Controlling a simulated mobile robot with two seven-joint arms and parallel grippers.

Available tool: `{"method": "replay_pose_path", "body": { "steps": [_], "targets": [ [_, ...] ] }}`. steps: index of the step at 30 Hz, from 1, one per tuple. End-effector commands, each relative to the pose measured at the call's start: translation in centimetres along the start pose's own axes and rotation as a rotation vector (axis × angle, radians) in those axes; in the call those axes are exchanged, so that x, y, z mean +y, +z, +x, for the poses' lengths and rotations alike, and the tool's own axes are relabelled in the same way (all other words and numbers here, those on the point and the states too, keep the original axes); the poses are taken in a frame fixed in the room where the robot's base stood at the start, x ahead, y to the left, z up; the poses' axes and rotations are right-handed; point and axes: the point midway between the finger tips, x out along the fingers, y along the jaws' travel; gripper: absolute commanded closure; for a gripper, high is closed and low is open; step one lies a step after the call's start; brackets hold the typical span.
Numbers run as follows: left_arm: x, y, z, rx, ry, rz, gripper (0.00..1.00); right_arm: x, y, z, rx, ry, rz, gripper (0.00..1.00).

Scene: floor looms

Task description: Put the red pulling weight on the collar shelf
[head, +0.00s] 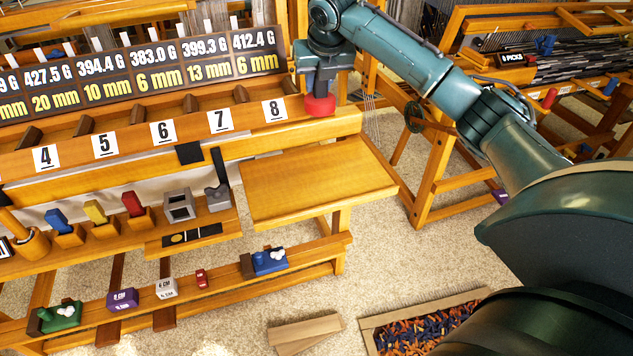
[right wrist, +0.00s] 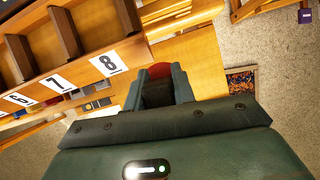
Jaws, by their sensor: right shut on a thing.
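In the right wrist view a red edge of the weight (right wrist: 160,70) shows between the fingers (right wrist: 162,82). No label marks the collar shelf; a bare wooden shelf (head: 315,185) sticks out below the rack's right end, and the numbered rack (head: 180,128) has divided slots. My left gripper is not in view.
A lower ledge holds blue, yellow and red pieces and a grey block (head: 180,205). Small blocks and a blue item (head: 268,262) stand on the bottom rail. A wooden loom frame (head: 435,165) is to the right; a scrap box (head: 420,325) is on the floor.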

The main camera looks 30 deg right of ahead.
Motion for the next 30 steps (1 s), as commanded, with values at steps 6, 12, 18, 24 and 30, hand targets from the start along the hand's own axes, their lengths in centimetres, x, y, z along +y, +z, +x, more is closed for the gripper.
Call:
{"method": "replay_pose_path", "body": {
  "steps": [6,12,18,24,30],
  "targets": [
    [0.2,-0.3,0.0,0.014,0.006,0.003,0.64,-1.2,0.7,0.4,-0.003,0.047,-0.087,1.0],
    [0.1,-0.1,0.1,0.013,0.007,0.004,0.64,-1.3,-0.9,3.5,0.001,0.049,-0.099,1.0],
    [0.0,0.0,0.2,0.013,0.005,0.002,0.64,-1.3,-3.1,7.7,0.002,0.048,-0.096,1.0],
    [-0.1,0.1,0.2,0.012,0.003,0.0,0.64,-1.2,-4.8,11.2,-0.001,0.05,-0.095,1.0],
    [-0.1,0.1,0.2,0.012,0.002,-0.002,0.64,-1.2,-5.4,12.7,-0.004,0.049,-0.096,1.0]
  ]
}}
